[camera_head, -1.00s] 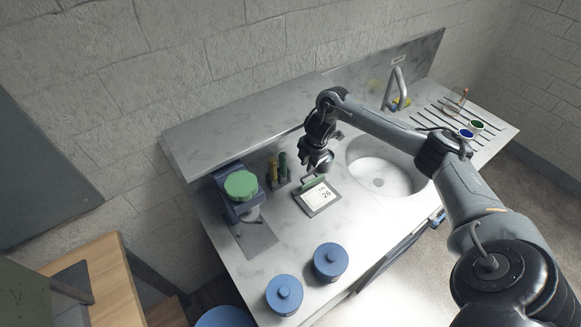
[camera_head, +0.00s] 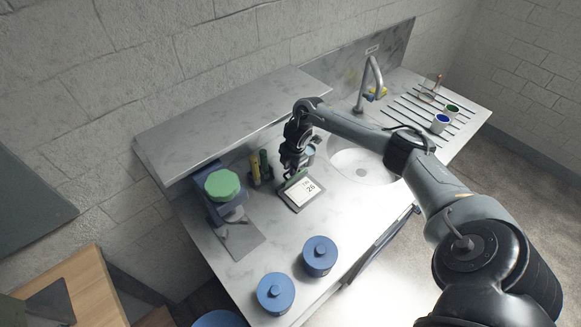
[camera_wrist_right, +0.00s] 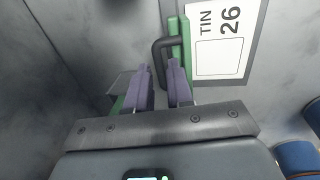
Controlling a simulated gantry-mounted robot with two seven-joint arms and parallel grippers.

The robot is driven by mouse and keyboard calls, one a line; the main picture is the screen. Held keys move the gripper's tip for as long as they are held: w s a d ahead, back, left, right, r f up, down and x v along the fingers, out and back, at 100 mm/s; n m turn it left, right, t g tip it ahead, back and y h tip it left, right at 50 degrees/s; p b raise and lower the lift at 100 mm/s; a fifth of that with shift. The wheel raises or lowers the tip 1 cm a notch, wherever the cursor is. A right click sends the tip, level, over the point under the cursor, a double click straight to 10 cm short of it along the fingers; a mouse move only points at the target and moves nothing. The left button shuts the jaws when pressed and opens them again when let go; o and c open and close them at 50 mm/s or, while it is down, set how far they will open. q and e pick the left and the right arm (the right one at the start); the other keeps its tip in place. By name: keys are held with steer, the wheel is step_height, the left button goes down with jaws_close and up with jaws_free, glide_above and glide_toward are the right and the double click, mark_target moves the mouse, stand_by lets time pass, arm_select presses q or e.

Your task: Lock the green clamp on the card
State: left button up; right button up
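The card (camera_head: 302,191), a pale panel reading 26, lies on the counter in the head view. It fills the top right of the right wrist view (camera_wrist_right: 219,48), where it reads TIN 26. The green clamp (camera_wrist_right: 186,40) runs along the card's edge, with a dark looped handle (camera_wrist_right: 157,60) on its outer side. My right gripper (camera_wrist_right: 160,68) is open, its two purple-grey fingers apart. The handle's lower end shows between or just beyond the fingertips; contact cannot be told. In the head view my right gripper (camera_head: 290,172) is over the clamp edge. My left gripper is out of view.
A blue device with a green top (camera_head: 222,184) and dark and yellow bottles (camera_head: 258,168) stand left of the card. Two blue lidded jars (camera_head: 320,255) stand toward the front. A sink (camera_head: 362,166) lies right. Counter between card and jars is clear.

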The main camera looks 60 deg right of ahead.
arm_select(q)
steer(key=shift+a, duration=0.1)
arm_select(e)
jaws_close()
